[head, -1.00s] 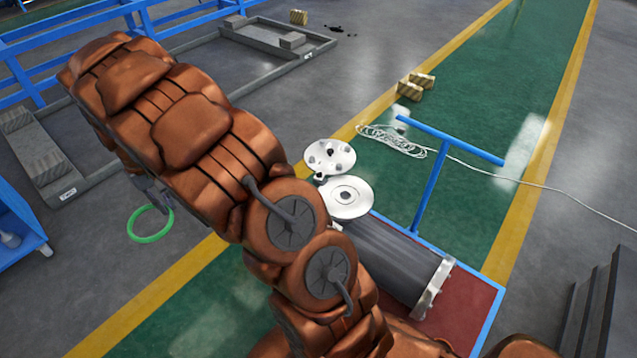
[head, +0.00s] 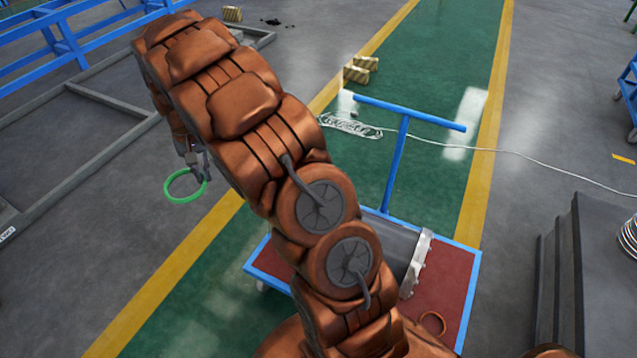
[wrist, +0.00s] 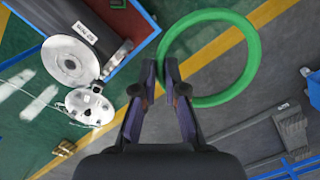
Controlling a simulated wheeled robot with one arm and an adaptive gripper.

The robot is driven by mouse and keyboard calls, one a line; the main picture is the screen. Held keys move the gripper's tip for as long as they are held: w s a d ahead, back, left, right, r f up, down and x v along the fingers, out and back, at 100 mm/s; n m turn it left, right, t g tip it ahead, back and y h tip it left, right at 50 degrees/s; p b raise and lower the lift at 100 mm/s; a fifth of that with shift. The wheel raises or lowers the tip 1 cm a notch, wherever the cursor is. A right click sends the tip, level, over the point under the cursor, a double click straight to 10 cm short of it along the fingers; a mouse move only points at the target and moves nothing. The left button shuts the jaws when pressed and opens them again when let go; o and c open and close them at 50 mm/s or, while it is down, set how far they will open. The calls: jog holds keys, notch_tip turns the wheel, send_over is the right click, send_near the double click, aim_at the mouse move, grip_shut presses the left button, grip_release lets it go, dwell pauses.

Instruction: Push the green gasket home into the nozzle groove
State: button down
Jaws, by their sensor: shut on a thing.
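The green gasket (head: 168,187) is a thin ring hanging in the air left of the cart in the head view. My gripper (head: 203,173) is shut on one side of it. In the wrist view my gripper (wrist: 171,70) pinches the near left edge of the gasket (wrist: 258,50), whose loop extends to the right. The dark grey shell (wrist: 96,22) lies left of the gripper, apart from the gasket. Its pale round end face (wrist: 62,66) has a central hole, and I cannot make out a groove. In the head view my arm hides much of the shell (head: 400,240).
The shell lies on a red-topped, blue-edged cart (head: 455,290) with an upright blue handle (head: 398,160). A bolted white disc (wrist: 92,103) is beside the end face. A thin orange ring (head: 433,322) lies on the cart. Grey stacked blocks (head: 590,270) stand at right.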

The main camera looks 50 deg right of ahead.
jog(key=s+d+f+m+b, duration=0.1)
jog(key=d+f+m+b, duration=0.6)
jog(key=d, duration=0.4)
jog(key=s+d+f+m+t+b, duration=0.1)
jog(key=s+d+f+m+b, duration=0.1)
jog(key=d+f+m+b, duration=0.5)
jog(key=s+d+f+m+t+b, duration=0.1)
jog(key=d+f+m+b, duration=0.7)
jog(key=d, duration=0.9)
notch_tip(320, 180, down, 3)
jog(key=shift+s+r+y+b, duration=0.1)
jog(key=shift+s+y+b, duration=0.2)
jog(key=shift+b, duration=0.7)
jog(key=shift+w+r, duration=0.1)
jog(key=shift+f, duration=3)
jog(key=shift+p, duration=0.9)
jog(key=shift+f, duration=1.25)
jog(key=c, duration=1.2)
grip_release()
